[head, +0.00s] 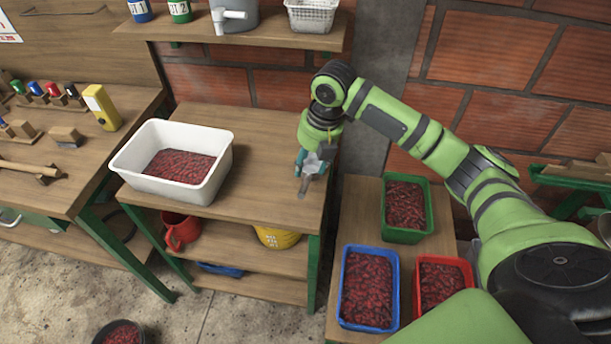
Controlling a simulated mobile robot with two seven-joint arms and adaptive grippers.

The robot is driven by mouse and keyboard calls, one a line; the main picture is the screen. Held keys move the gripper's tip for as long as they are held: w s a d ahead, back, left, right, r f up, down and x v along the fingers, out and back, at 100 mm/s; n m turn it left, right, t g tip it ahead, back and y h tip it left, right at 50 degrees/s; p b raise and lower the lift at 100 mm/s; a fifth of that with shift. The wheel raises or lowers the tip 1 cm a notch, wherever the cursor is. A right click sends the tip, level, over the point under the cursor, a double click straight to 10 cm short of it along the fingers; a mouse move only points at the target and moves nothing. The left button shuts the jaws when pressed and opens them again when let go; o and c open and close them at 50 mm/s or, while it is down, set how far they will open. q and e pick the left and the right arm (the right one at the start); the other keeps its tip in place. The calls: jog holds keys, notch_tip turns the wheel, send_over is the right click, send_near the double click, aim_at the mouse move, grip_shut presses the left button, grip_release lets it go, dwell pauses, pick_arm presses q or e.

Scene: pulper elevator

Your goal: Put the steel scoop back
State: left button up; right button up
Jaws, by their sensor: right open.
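A small grey metallic piece (303,189), probably part of the steel scoop, shows on the wooden table just below my right gripper. Most of its shape is hidden by the fingers, so I cannot tell whether they touch it. My right gripper (311,168) points down over the right end of the table, with its jaws open. A white tub (221,165) holding red berries stands to its left on the same table (262,140). My left gripper is not in view.
Blue (344,290), red (468,268) and green (406,238) crates of berries stand on a lower table at right. A shelf (190,31) with containers runs above. A red jug (181,232) and a yellow container (277,237) sit underneath. The tabletop between tub and gripper is clear.

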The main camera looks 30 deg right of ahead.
jog(key=shift+s+d+r, duration=0.1)
jog(key=shift+r, duration=0.5)
jog(key=shift+s+d+r, duration=0.1)
jog(key=shift+r, duration=0.45)
